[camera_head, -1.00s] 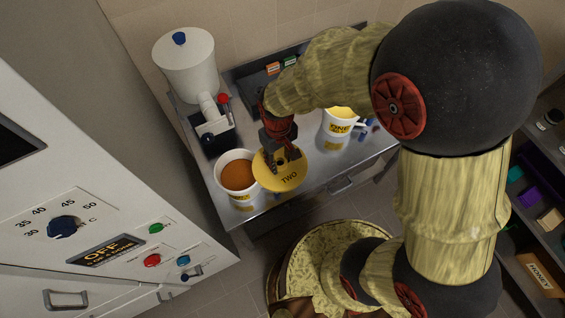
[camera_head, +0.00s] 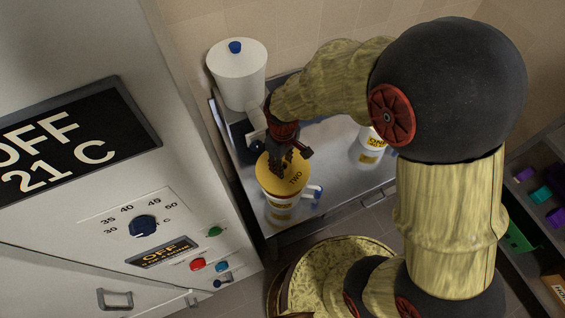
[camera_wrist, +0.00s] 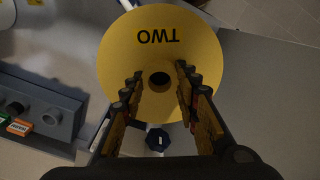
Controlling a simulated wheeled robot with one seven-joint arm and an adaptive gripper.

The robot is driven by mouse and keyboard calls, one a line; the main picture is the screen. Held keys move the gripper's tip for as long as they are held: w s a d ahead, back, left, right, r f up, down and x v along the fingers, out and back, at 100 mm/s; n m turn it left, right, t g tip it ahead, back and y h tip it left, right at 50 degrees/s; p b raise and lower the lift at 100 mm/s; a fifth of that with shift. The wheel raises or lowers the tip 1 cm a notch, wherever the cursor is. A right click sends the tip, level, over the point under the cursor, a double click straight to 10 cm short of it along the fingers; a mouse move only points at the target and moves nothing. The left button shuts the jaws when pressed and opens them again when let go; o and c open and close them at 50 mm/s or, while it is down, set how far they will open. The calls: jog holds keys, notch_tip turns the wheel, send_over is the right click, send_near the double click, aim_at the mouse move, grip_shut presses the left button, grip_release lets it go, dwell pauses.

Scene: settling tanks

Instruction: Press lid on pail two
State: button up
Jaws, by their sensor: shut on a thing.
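The yellow round lid marked TWO (camera_head: 296,181) lies over the top of a white pail (camera_head: 282,208) and covers its mouth. In the wrist view the lid (camera_wrist: 205,60) faces me, with a dark round spot at its middle. My gripper (camera_head: 287,165) is above the lid, its fingers on either side of that middle; they also show in the wrist view (camera_wrist: 158,82). It is shut on the lid. I cannot tell whether the lid is fully seated on the rim.
A white tank (camera_head: 238,78) with a blue knob stands at the back left of the steel table (camera_head: 335,185). Pail one (camera_head: 370,150) is partly behind my arm. A white cabinet with an OFF display (camera_head: 75,150) fills the left. Shelves (camera_head: 525,195) stand at right.

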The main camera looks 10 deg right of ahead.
jog(key=shift+f+b, duration=1.7)
jog(key=shift+f, duration=0.95)
jog(key=shift+f, duration=0.5)
dwell(1.2)
jog(key=o, duration=1.1)
jog(key=o, duration=0.5)
jog(key=shift+c, duration=0.2)
jog(key=shift+o, duration=0.6)
jog(key=shift+r, duration=0.1)
